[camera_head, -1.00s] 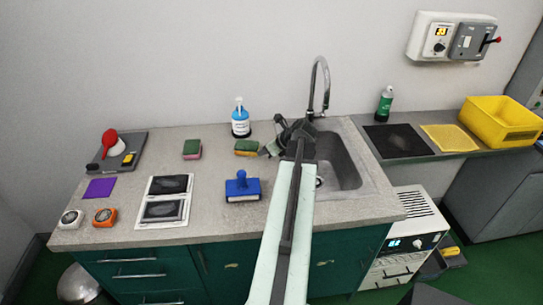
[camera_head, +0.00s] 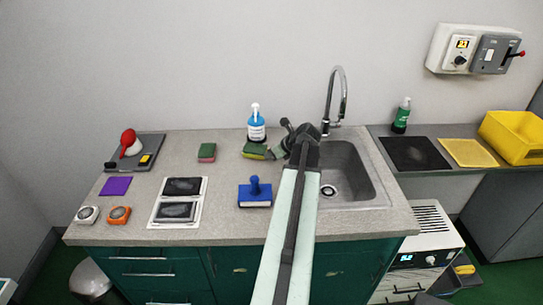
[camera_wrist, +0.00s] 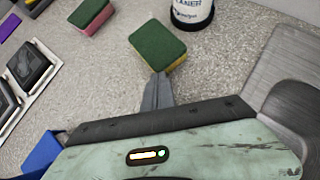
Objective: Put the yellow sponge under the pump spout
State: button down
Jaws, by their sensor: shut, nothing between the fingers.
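The yellow sponge (camera_head: 252,151) has a green top and lies on the counter just in front of the pump bottle (camera_head: 256,128). The bottle is blue and white with a white pump head; its spout shows only small. My gripper (camera_head: 278,153) is shut and empty, low at the sponge's right end. In the wrist view the shut fingers (camera_wrist: 157,88) point at the near edge of the sponge (camera_wrist: 158,46) and seem to touch or nearly touch it. The bottle's base (camera_wrist: 192,12) shows just beyond the sponge; its pump is out of that view.
A pink sponge with a green top (camera_head: 207,152) lies to the left. A blue stamp-like block (camera_head: 255,193) stands nearer the front. The sink (camera_head: 350,175) and tap (camera_head: 340,95) are at right. Counter between the two sponges is clear.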

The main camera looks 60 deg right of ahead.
jog(key=shift+s, duration=0.1)
jog(key=shift+s, duration=0.2)
jog(key=s, duration=0.1)
jog(key=s+a, duration=0.1)
jog(key=s, duration=0.1)
jog(key=shift+s, duration=0.1)
jog(key=p+v, duration=0.7)
jog(key=v, duration=0.3)
